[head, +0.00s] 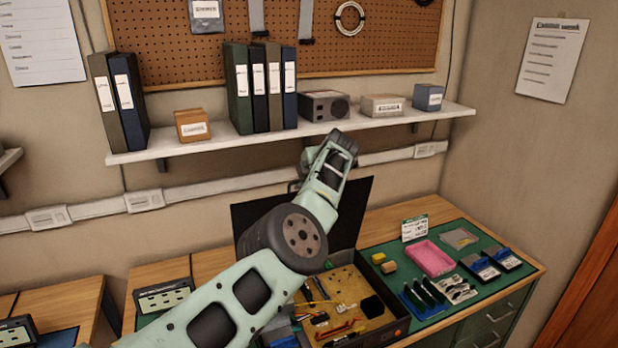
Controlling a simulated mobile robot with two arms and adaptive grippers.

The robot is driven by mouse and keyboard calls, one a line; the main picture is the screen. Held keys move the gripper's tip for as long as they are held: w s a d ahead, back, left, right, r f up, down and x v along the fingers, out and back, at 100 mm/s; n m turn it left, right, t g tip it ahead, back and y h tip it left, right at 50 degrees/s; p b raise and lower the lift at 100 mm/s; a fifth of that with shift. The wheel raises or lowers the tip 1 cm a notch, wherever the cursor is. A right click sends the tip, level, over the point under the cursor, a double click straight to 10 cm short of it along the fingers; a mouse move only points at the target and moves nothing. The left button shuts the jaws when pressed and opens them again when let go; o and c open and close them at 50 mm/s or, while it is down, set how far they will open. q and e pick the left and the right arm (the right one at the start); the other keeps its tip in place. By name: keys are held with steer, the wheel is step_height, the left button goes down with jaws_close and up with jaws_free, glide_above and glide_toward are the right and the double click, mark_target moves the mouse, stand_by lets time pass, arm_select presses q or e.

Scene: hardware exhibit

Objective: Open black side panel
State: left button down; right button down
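The black side panel (352,207) stands raised, tilted back, along the rear of an open black case (396,332). The case holds a tan board (345,296) with wires and small parts. My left arm crosses in front of the case and hides the panel's middle. The far end of my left arm (340,146) is above the panel's top edge. The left gripper's fingers are not clearly visible, and I cannot tell whether they touch the panel. My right gripper is not in view.
Right of the case, a green mat (460,292) holds a pink tray (432,258), a small sign (414,228), black-and-blue parts (480,267) and small blocks (388,267). A wall shelf (385,122) with binders and boxes is behind and above my arm.

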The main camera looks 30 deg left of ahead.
arm_select(q)
steer(key=shift+a+f, duration=0.1)
steer(key=shift+a, duration=0.15)
steer(key=shift+d, duration=0.1)
steer(key=c, duration=1.9)
jaws_free()
steer(key=shift+c, duration=0.2)
steer(key=shift+o, duration=0.2)
steer(key=shift+w, duration=0.1)
